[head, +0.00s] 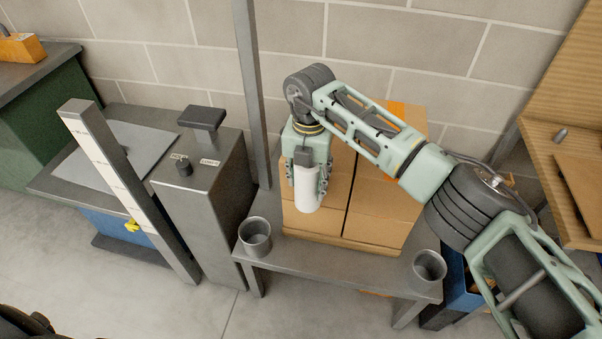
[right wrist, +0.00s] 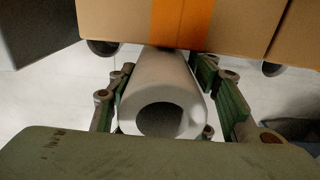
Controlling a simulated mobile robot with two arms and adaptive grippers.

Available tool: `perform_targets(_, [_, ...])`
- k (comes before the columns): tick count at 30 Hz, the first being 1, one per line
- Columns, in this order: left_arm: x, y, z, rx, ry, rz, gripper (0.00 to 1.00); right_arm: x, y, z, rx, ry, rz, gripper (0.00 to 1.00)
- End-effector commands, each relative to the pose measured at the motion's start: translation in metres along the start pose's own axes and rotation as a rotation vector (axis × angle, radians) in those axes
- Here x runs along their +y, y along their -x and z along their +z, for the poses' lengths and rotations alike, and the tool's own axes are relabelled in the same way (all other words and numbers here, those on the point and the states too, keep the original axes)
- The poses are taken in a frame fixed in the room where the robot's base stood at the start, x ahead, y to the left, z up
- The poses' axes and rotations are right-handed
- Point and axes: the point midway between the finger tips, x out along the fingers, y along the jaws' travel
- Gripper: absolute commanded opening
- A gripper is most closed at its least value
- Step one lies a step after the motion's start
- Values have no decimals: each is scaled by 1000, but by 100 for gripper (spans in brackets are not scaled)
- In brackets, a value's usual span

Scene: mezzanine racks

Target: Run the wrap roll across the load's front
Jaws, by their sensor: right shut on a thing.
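The load is a block of brown cartons (head: 376,211) on a grey metal table (head: 330,254). It also shows at the top of the right wrist view (right wrist: 240,22), with an orange strip (right wrist: 181,20) down its front. My right gripper (head: 307,190) is shut on the white wrap roll (head: 306,192) and holds it upright at the left part of the load's front. In the right wrist view the roll (right wrist: 160,90) sits between the fingers, its hollow end facing the camera. Whether it touches the cartons I cannot tell. My left gripper is not in view.
Metal cups stand at the table's front left (head: 255,236) and front right (head: 428,268) corners. A grey post (head: 247,90) rises behind the table's left side. A grey cabinet (head: 205,190) stands close on the left. A wooden bench (head: 565,190) is at the right.

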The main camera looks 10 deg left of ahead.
Motion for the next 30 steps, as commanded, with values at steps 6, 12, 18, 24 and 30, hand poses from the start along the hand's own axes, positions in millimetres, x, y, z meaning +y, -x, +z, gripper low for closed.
perform_targets(6, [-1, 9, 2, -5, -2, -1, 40, -13, 2, -1, 0, 1, 1, 22])
perform_targets(12, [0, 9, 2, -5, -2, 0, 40, -16, 1, -2, 1, 2, 1, 22])
perform_targets(18, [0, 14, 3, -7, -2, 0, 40, -27, 2, 0, 1, 0, 1, 22])
perform_targets(24, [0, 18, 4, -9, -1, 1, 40, -40, 2, 0, 1, 1, 1, 22])
perform_targets(30, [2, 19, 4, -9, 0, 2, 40, -45, 1, 1, 0, 1, 1, 22])
